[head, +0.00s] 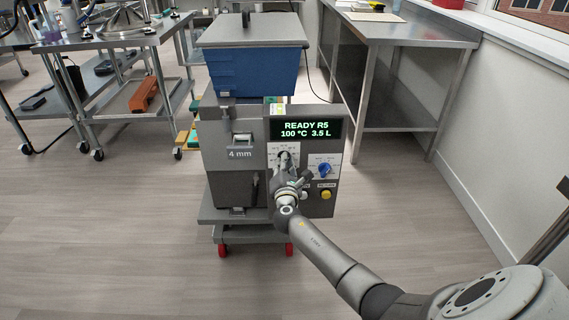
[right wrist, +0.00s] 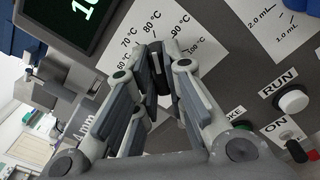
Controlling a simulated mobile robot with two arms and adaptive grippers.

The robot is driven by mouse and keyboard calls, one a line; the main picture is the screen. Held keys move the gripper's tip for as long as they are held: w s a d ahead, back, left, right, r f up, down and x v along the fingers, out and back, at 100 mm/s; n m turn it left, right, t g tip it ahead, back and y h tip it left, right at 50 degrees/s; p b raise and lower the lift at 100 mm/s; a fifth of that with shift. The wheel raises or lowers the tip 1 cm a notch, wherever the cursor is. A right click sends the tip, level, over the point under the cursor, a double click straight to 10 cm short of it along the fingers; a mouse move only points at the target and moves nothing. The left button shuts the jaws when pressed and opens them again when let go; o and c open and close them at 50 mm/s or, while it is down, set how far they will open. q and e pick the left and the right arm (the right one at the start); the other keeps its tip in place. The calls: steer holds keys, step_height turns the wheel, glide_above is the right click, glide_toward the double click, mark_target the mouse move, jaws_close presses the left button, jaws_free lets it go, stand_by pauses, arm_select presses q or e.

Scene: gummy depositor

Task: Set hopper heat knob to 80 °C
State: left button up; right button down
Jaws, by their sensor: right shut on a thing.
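The depositor's display (head: 306,130) reads READY R5, 100 °C and 3.5 L. Below it on the grey panel is the white hopper heat scale (head: 274,149). In the right wrist view the scale (right wrist: 152,22) shows marks from 60 to 100 °C. My right gripper (head: 284,163) is at this scale, shut on the dark hopper heat knob (right wrist: 158,75). My left gripper is not in view.
A blue volume knob (head: 324,170) and a yellow button (head: 326,195) sit right of my gripper. The right wrist view shows a white RUN button (right wrist: 294,101) and a red-tipped ON switch (right wrist: 297,150). The blue hopper (head: 255,72) is above. Floor in front is clear.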

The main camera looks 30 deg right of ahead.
steer(key=shift+f, duration=0.15)
steer(key=c, duration=1.5)
jaws_free()
steer(key=v, duration=1.2)
